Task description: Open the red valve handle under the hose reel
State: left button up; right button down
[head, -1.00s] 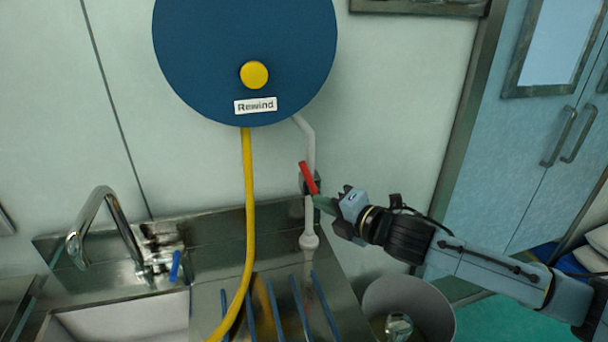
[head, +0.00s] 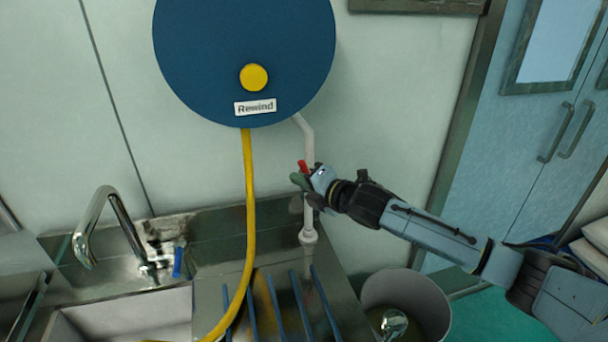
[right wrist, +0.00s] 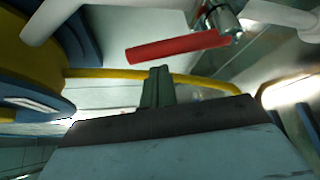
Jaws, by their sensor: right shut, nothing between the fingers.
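The red valve handle (head: 303,167) sits on the pale pipe (head: 308,219) below the blue hose reel (head: 245,55). In the head view only its upper end shows; my right gripper covers the rest. In the right wrist view the whole red handle (right wrist: 178,47) runs across the picture to a metal valve body (right wrist: 222,20). My right gripper (head: 298,180) is shut and empty, right at the handle. Its closed fingertips (right wrist: 157,72) appear just below the handle's bar in the wrist view; I cannot tell if they touch it. My left gripper is not in view.
A yellow hose (head: 250,200) hangs from the reel, left of the pipe. A sink with a curved faucet (head: 100,205) is at left. A rack with blue bars (head: 300,303) and a grey bin (head: 432,300) are below. Blue doors (head: 530,150) stand at right.

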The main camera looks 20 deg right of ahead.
aim_at(307, 169)
jog(key=shift+d+r, duration=0.15)
jog(key=shift+d, duration=0.25)
jog(key=d+m+t+b, duration=0.1)
jog(key=m, duration=0.1)
jog(key=d+r+m+y+b, duration=0.1)
jog(key=shift+s+d+m+t, duration=0.2)
jog(key=shift+d+m+t, duration=0.2)
jog(key=shift+a, duration=0.1)
